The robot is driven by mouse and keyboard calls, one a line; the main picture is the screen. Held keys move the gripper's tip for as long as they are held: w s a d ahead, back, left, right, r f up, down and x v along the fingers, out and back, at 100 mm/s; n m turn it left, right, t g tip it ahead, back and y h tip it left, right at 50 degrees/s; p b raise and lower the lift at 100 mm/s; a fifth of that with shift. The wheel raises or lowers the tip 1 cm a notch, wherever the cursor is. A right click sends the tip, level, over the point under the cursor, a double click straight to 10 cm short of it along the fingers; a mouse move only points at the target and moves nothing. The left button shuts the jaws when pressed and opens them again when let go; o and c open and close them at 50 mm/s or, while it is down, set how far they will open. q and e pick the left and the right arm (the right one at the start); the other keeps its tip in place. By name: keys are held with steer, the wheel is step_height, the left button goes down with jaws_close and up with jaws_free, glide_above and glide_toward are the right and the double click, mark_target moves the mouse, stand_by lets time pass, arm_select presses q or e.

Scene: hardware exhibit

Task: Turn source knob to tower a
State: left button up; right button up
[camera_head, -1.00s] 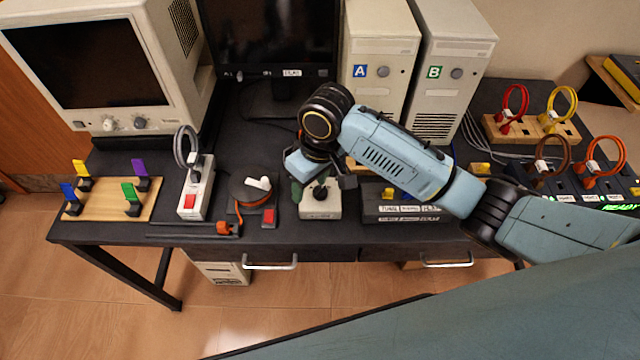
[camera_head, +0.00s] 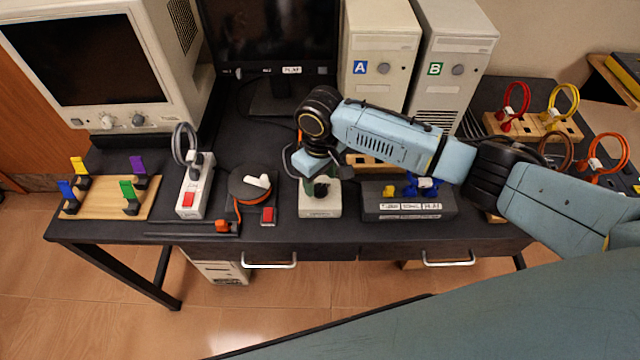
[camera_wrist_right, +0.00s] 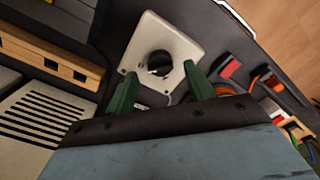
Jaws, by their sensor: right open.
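The source knob (camera_wrist_right: 159,63) is a dark round knob on a small white box (camera_head: 320,209) at the front middle of the table. My right gripper (camera_head: 321,184) is over this box and partly hides the knob in the head view. In the right wrist view the green fingers of my right gripper (camera_wrist_right: 161,88) are open, one toward each side of the box, with the knob ahead between them. I cannot tell whether they touch it. Tower A (camera_head: 378,45) stands behind, with a blue "A" label. My left gripper is not in view.
A dark labelled box (camera_head: 385,210) with yellow and blue parts is just right of the knob box. An orange cable reel (camera_head: 250,186) and a power strip (camera_head: 195,190) are to its left. Tower B (camera_head: 455,50) and a monitor (camera_head: 270,40) stand behind.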

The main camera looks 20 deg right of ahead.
mark_target(320, 189)
steer(key=shift+f, duration=1.25)
steer(key=c, duration=1)
steer(key=shift+o, duration=0.2)
